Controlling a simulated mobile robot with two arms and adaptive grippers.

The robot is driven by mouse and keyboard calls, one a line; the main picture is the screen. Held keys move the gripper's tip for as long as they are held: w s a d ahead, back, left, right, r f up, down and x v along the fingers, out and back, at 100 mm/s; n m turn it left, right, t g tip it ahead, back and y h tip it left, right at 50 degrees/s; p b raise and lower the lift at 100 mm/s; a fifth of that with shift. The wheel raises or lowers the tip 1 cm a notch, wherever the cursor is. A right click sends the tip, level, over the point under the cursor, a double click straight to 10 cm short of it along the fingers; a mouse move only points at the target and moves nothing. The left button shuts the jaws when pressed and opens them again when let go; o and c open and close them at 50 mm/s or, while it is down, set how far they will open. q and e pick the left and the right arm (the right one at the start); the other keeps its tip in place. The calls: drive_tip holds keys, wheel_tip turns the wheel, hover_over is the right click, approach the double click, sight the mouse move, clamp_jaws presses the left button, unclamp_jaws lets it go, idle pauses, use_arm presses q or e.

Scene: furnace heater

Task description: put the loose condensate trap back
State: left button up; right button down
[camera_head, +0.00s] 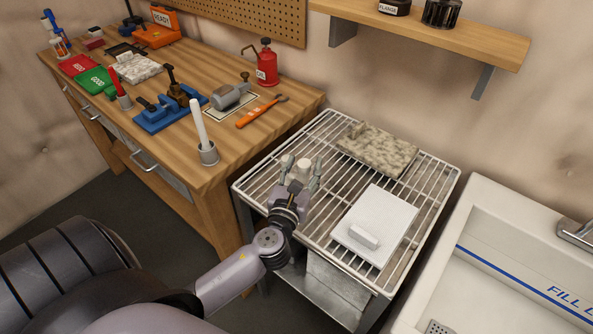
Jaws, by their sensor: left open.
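My left gripper (302,178) is open over the left part of a white wire rack (318,258). A small whitish rounded piece (304,165) shows between or just beyond its fingertips; it may be the condensate trap, but the gripper hides much of it. I cannot tell whether the fingers touch it. A white panel (380,222) with a raised block lies on the rack's right front. A speckled slab (377,150) lies at the rack's back. My right gripper is out of view.
A wooden bench (235,148) at left holds a grey cylindrical part (229,96), an orange tool (262,110), a red oil can (266,65), a blue vise (168,108) and a cup with a white stick (207,153). A white sink (470,205) is at right.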

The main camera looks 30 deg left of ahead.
use_arm(q)
drive_tip(key=b+v, duration=0.2)
drive_tip(key=v, duration=0.8)
drive_tip(key=shift+f, duration=0.15)
drive_tip(key=shift+v, duration=0.75)
idle(0.6)
